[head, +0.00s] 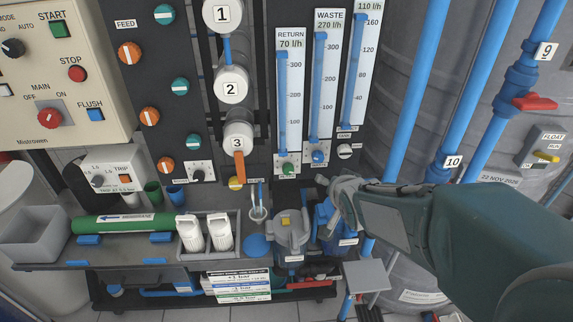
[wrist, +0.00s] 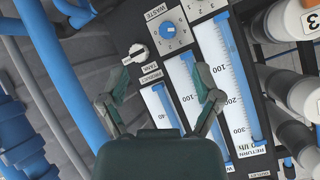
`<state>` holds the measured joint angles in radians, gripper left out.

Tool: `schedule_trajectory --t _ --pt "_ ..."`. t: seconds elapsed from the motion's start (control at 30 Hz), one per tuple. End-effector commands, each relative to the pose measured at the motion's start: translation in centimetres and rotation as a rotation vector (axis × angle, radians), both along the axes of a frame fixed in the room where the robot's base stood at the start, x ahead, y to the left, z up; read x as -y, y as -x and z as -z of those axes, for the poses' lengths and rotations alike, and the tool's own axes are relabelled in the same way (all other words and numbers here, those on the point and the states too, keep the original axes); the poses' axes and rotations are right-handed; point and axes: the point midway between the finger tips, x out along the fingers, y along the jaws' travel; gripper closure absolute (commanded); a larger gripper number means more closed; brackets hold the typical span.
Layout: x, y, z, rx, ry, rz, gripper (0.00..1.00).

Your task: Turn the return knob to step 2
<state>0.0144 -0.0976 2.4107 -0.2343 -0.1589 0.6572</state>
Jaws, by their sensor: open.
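The return knob (head: 288,169) is a small green knob below the RETURN gauge (head: 290,95) on the dark panel in the head view. Its step setting is too small to read there. Right of it are the blue waste knob (head: 318,157) and a white knob (head: 345,151). My gripper (head: 332,195) is in front of and below these knobs, touching none that I can see. In the wrist view my gripper (wrist: 163,78) is open and empty. The waste knob (wrist: 169,30) with its numbered dial and the white knob (wrist: 136,52) lie beyond the fingers. The green knob is not visible there.
Two lidded filter housings, one grey (head: 290,235) and one blue (head: 328,222), stand below the gauges, close to my gripper. Blue pipes (head: 405,95) run at the right. A bench with a green membrane tube (head: 125,222) extends left.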

Motion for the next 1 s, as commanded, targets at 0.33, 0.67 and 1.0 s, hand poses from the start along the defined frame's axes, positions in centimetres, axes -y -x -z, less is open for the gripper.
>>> schedule_trajectory --t 0.33,0.67,1.0 --pt "-2.7 -5.9 5.3 0.169 -0.299 -0.02 0.18" --pt "-5.0 -7.6 8.6 0.255 -0.565 -0.065 0.18" --pt "-6.2 -10.7 9.5 0.262 -0.585 -0.07 0.18"
